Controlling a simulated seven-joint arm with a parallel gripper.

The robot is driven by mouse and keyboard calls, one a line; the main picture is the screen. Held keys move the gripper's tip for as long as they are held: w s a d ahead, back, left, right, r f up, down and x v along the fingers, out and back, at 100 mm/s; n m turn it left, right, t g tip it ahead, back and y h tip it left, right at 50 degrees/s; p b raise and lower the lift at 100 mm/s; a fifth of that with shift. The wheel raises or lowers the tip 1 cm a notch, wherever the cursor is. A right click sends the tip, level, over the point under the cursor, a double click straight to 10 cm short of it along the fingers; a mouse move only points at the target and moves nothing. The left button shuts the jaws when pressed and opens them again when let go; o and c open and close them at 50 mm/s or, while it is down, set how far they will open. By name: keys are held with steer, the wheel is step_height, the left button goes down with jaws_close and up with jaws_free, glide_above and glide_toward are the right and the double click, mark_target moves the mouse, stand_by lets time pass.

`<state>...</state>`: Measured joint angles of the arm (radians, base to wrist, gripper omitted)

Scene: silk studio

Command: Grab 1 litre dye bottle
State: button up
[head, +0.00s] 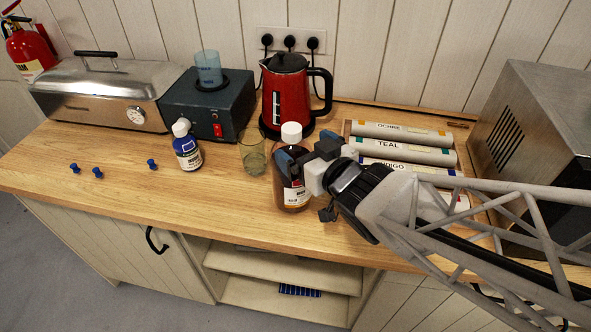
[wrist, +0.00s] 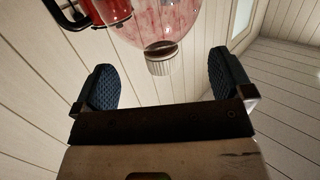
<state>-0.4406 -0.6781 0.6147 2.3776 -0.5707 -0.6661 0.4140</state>
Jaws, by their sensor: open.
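A large amber bottle (head: 292,204) with a white cap and a pale label stands upright on the wooden counter (head: 120,205). My gripper (head: 306,154) is open at its upper right side, and its blue-padded fingers hide part of the bottle. In the wrist view the reddish see-through bottle (wrist: 158,18) shows upside down, its cap towards me, centred between the spread fingers (wrist: 164,80). I cannot tell whether a finger touches it. A smaller dark blue bottle (head: 187,152) with a white cap stands further left. The label sizes are too small to read.
A glass (head: 252,158) stands just left of the amber bottle, and a red kettle (head: 285,92) behind it. Labelled tubes (head: 402,132) lie right, partly behind my arm. A dark box (head: 207,105) with a blue beaker stands back left. Blue pins (head: 97,173) lie front left.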

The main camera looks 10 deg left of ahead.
mark_target(297, 142)
steer(key=shift+x, duration=2.55)
steer(key=shift+r, duration=0.1)
